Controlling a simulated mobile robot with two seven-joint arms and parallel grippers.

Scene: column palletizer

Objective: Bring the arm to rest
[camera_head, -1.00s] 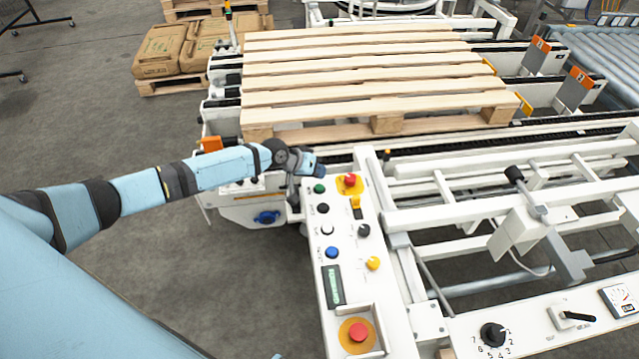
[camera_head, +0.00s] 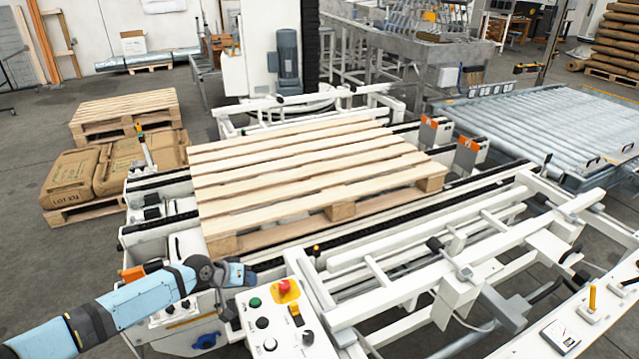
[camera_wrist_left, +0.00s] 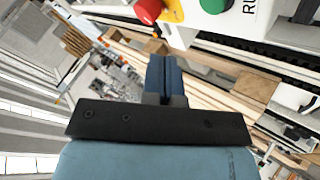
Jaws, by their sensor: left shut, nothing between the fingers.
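My left arm comes in from the lower left in the head view. Its gripper (camera_head: 240,273) is at the upper left corner of the white control panel (camera_head: 262,345), close to the green button (camera_head: 254,302). Whether it touches the panel I cannot tell. In the left wrist view the gripper's blue fingers (camera_wrist_left: 163,75) are together with nothing between them. The red button (camera_wrist_left: 148,10) and the green button (camera_wrist_left: 214,5) show at the top of that view. My right gripper is in neither view.
A wooden pallet (camera_head: 310,172) lies on the conveyor behind the panel. White frame rails (camera_head: 420,262) run to the right of the panel. Brown sacks (camera_head: 72,175) sit on a pallet at the left. Grey floor (camera_head: 35,245) at the left is clear.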

